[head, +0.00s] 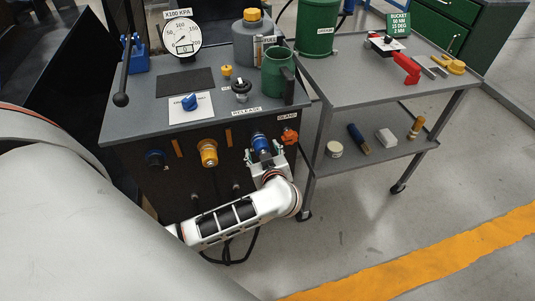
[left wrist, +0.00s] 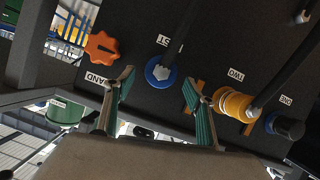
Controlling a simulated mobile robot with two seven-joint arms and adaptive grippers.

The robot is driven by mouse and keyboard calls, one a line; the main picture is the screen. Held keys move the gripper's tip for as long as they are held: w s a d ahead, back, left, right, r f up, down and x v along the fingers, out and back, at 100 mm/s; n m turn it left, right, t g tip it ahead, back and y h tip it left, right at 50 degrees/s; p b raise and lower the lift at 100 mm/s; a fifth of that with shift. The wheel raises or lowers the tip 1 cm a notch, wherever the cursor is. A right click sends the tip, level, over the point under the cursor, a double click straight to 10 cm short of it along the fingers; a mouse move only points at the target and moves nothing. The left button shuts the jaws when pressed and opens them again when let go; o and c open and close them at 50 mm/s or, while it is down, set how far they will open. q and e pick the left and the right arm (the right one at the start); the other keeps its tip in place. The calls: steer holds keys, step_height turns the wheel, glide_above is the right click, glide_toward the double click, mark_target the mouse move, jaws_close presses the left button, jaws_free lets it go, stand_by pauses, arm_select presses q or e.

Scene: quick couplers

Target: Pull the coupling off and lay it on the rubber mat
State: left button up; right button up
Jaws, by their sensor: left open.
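My left gripper (head: 265,160) is at the bench's front panel, just below the right-hand blue coupling (head: 260,142). In the left wrist view the gripper (left wrist: 161,79) is open, its green-padded fingers apart. The blue coupling (left wrist: 162,72) with its grey middle and dark hose shows between the fingertips; I cannot tell whether they touch it. A yellow coupling (head: 208,152), labelled TWO in the left wrist view, and a dark blue one (head: 155,158), labelled ONE there, sit further left on the panel. The dark rubber mat (head: 185,82) lies bare on the bench top. My right gripper is not in view.
An orange knob (head: 290,136) sits right of the blue coupling. The bench top also holds a pressure gauge (head: 181,36), a blue knob on a white plate (head: 189,102), a green mug (head: 278,77) and a grey jug (head: 252,38). A grey cart (head: 350,93) stands at the right.

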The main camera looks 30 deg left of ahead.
mark_target(261, 150)
arm_select(q)
steer(key=b+x, duration=0.1)
steer(key=x, duration=0.3)
steer(key=shift+f, duration=0.25)
steer(key=shift+w+a+f, duration=0.1)
steer(key=shift+w+a, duration=0.1)
steer(key=shift+a, duration=0.05)
steer(key=shift+w+a, duration=0.15)
steer(key=shift+w, duration=0.05)
steer(key=shift+w+a, duration=0.15)
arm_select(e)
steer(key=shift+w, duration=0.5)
arm_select(q)
steer(key=c, duration=1.3)
steer(key=shift+o, duration=0.9)
steer(key=shift+c, duration=1)
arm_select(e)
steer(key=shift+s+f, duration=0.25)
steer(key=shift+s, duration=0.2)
